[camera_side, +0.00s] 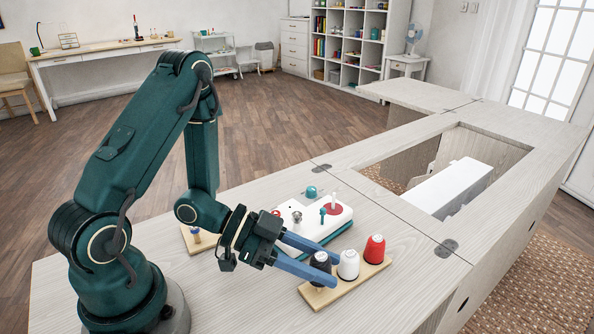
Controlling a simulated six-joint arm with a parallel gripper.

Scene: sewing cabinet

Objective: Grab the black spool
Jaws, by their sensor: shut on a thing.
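The black spool (320,265) stands at the left end of a small wooden spool rack (343,285). My gripper (322,269) reaches it from the left, with its two blue fingers shut on the spool. The fingers cover part of the spool. I cannot tell whether the spool is lifted off the rack. A white spool (348,264) stands right beside it in the middle of the rack, and a red spool (375,249) stands at the right end.
A white and red machine part (318,222) with knobs lies behind my gripper. A teal knob (311,191) sits behind it. A small wooden board (196,240) is near my arm. A rectangular opening in the cabinet top holds a white machine (450,187). The front tabletop is clear.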

